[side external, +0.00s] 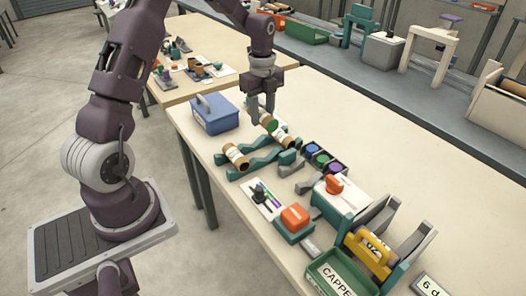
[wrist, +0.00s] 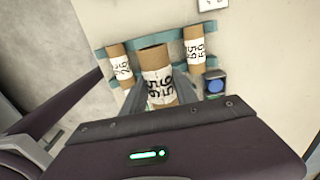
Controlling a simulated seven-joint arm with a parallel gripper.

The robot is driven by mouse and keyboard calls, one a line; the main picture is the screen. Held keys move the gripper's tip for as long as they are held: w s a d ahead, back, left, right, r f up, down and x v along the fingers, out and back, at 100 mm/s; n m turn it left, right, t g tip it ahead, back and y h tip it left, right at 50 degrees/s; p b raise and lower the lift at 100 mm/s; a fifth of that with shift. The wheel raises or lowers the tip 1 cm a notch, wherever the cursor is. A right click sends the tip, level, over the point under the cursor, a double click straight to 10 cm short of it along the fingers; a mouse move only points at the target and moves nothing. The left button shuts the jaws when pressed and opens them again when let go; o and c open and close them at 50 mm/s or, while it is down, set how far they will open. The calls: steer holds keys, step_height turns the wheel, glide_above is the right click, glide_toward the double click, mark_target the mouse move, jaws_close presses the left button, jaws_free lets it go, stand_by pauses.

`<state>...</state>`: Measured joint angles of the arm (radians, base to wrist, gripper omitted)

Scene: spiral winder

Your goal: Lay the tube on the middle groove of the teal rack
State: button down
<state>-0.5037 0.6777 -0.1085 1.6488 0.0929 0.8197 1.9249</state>
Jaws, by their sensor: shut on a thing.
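My gripper (side external: 262,112) is shut on a cardboard tube (wrist: 154,58) with a white numbered label, seen between the fingers in the wrist view. This tube looks larger there than the two others, so it seems to be above the teal rack (side external: 262,160). In the side view the fingers largely hide it. One labelled tube (side external: 236,157) lies across the rack at its near left end; it shows at left in the wrist view (wrist: 119,66). Another tube (wrist: 194,46) lies at the rack's other end. The middle groove is hidden behind the held tube in the wrist view.
A blue box (side external: 214,115) stands left of the rack. A dark tray with coloured round pieces (side external: 322,159) lies to its right.

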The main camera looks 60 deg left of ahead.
steer(key=f, duration=0.6)
steer(key=a+f, duration=0.1)
steer(key=f, duration=0.3)
steer(key=shift+s, duration=0.2)
steer(key=shift+d+f, duration=0.1)
steer(key=shift+f, duration=0.05)
steer(key=shift+f, duration=0.45)
steer(key=c, duration=0.9)
jaws_free()
steer(key=shift+c, duration=0.2)
